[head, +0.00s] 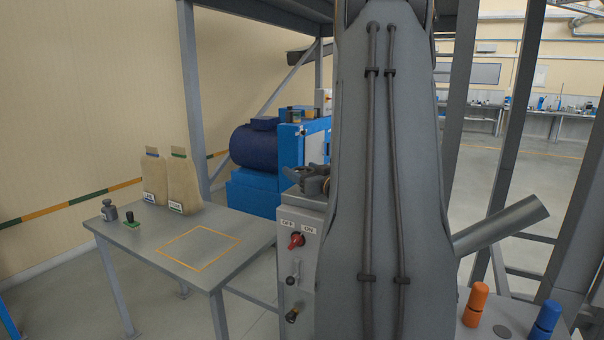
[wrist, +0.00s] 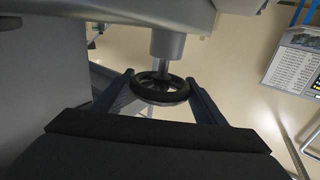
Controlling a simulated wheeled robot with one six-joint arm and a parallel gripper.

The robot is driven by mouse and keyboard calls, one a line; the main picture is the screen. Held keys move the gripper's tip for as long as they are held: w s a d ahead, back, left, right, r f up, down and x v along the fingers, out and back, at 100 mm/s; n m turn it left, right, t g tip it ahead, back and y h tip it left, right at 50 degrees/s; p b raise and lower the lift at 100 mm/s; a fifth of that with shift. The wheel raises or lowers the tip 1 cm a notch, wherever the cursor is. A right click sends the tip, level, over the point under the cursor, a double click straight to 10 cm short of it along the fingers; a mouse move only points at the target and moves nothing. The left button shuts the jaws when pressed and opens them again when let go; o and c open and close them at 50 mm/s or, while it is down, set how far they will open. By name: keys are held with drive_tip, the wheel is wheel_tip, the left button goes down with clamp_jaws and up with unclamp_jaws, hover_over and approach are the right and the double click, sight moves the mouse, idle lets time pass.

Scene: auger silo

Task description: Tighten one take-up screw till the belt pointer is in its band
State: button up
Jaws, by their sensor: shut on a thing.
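In the wrist view, a black handwheel (wrist: 160,90) sits at the end of a grey round shaft (wrist: 167,45) that comes down from a grey housing. My gripper (wrist: 160,80) has one finger on each side of the wheel's rim and is shut on it. I cannot tell from this view whether this wheel belongs to a take-up screw. In the head view, my own arm fills the middle and my gripper cannot be made out. I cannot make out a belt pointer or its band in either view.
A grey table (head: 140,245) at left holds two paper bags (head: 183,183), a small weight and a green-based item. A switch box (head: 297,262) with a red knob stands beside my arm. Orange (head: 475,303) and blue (head: 543,322) cylinders stand lower right. A printed panel (wrist: 297,60) hangs at right.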

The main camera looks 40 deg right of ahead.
drive_tip(key=shift+d+m+g+h+b, duration=0.1)
drive_tip(key=shift+m+g+h+b, duration=0.3)
drive_tip(key=shift+m+h+b, duration=0.6)
drive_tip(key=o, duration=1)
drive_tip(key=shift+o, duration=0.2)
drive_tip(key=shift+s+a, duration=0.2)
drive_tip(key=shift+s, duration=0.3)
drive_tip(key=b+v, duration=0.1)
drive_tip(key=v, duration=0.6)
drive_tip(key=shift+b, duration=0.3)
drive_tip(key=shift+w, duration=0.1)
